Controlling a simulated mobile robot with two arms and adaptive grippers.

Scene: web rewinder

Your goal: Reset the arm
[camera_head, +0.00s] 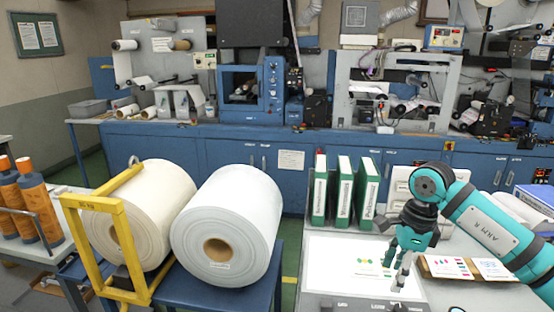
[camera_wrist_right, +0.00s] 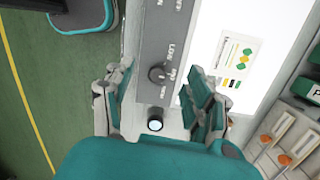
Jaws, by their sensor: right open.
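My right arm (camera_head: 490,228) is teal and reaches in from the right in the head view. My right gripper (camera_head: 394,266) hangs fingers down over the lit white panel (camera_head: 325,262) near its front part. In the right wrist view the right gripper (camera_wrist_right: 160,88) has its two fingers wide apart with nothing held between them. Between and beyond the fingers is a grey control strip (camera_wrist_right: 162,30) with a black knob (camera_wrist_right: 157,73). A small round light or button (camera_wrist_right: 155,125) sits closer to the palm. My left gripper is not in view.
Three green binders (camera_head: 343,190) stand behind the panel. A wooden tray with cards (camera_head: 470,268) lies to its right. Two large rolls (camera_head: 228,225) and a yellow frame (camera_head: 105,206) stand left. Orange bottles (camera_head: 38,205) are at far left. Machines (camera_head: 250,95) line the back.

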